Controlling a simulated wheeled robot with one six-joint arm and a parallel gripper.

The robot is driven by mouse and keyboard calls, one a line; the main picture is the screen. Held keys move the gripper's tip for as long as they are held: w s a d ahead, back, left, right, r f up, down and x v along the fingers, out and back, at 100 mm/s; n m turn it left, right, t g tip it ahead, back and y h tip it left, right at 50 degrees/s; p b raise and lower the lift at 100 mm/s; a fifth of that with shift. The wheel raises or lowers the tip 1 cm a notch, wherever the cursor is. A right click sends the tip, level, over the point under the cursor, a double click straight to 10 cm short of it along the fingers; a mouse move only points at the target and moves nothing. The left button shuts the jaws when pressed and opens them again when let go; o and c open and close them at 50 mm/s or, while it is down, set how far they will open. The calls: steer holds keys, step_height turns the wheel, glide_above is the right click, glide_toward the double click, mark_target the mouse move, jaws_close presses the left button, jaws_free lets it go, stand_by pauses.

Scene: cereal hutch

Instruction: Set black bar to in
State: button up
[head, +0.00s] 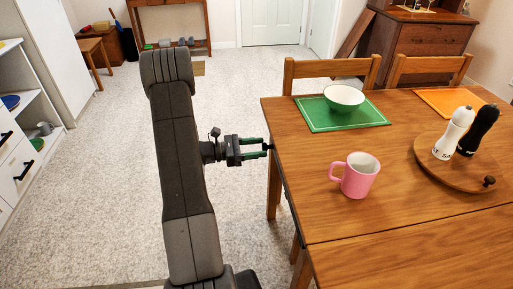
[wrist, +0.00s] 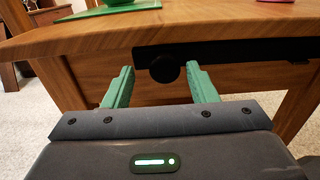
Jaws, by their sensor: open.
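The black bar (wrist: 245,52) runs along the table's side just under the top edge in the wrist view. It has a round black knob (wrist: 166,68) near its left end. In the head view the bar (head: 280,172) shows as a thin dark strip at the table's left edge. My gripper (wrist: 160,82) is open, with one green finger on each side of the knob, around it but not visibly closed on it. In the head view my gripper (head: 265,147) reaches the table's left side, its fingertips close to the edge. I cannot tell how far the bar stands out.
The wooden table (head: 310,215) holds a pink mug (head: 359,178), a white bowl (head: 344,97) on a green mat (head: 318,116), and two mills on a round wooden board (head: 432,163). Chairs stand behind. Open carpet (head: 110,160) lies left of the table.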

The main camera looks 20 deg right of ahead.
steer(key=p+v, duration=0.1)
steer(key=v, duration=1.2)
steer(key=shift+w+a, duration=0.2)
steer(key=shift+a, duration=0.15)
steer(key=b+x, duration=0.1)
steer(key=x, duration=1.3)
steer(key=shift+s, duration=0.2)
steer(key=shift+a, duration=0.15)
